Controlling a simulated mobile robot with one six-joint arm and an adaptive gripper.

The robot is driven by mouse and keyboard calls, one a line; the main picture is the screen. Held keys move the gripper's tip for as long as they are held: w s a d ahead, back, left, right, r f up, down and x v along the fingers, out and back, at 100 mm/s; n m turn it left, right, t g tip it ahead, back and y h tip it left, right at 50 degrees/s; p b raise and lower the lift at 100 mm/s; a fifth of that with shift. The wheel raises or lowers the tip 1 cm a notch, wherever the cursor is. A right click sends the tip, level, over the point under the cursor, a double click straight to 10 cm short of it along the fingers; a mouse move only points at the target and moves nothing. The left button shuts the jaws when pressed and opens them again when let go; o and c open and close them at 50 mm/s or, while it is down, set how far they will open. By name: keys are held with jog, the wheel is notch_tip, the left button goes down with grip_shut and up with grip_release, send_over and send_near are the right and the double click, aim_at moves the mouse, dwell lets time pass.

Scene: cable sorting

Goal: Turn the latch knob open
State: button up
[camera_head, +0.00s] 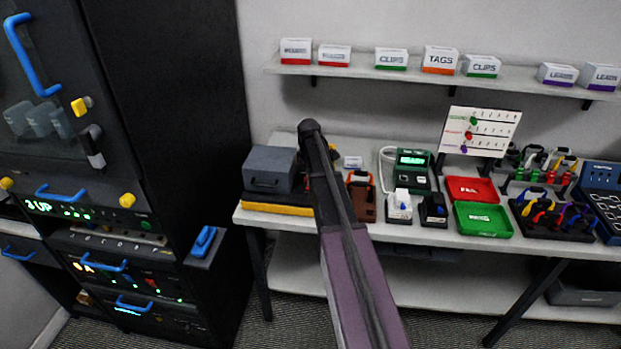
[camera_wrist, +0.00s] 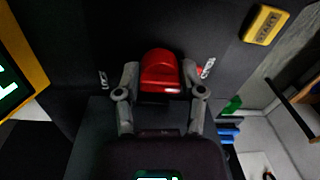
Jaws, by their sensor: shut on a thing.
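A rounded red latch knob (camera_wrist: 160,66) sits on a dark panel in the upper middle of the wrist view. My gripper (camera_wrist: 160,82) is shut on it, with one grey finger on each side. A small white label (camera_wrist: 102,78) that seems to read LOCK lies to the left of the knob. An OPEN label (camera_wrist: 208,67) lies to its right, partly beside the right finger. The knob's lower part is in shadow, and its exact turn angle is hard to tell. I cannot make out the knob or my gripper in the head view.
A yellow START button (camera_wrist: 266,24) is near the knob's upper right. A yellow-framed screen (camera_wrist: 12,80) is at left. The head view shows a black cabinet (camera_head: 195,110) with blue handles, and a workbench (camera_head: 335,226) with trays and devices at right.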

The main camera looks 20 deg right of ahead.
jog(key=shift+s+a, duration=0.1)
jog(key=shift+s, duration=0.05)
jog(key=o, duration=1.1)
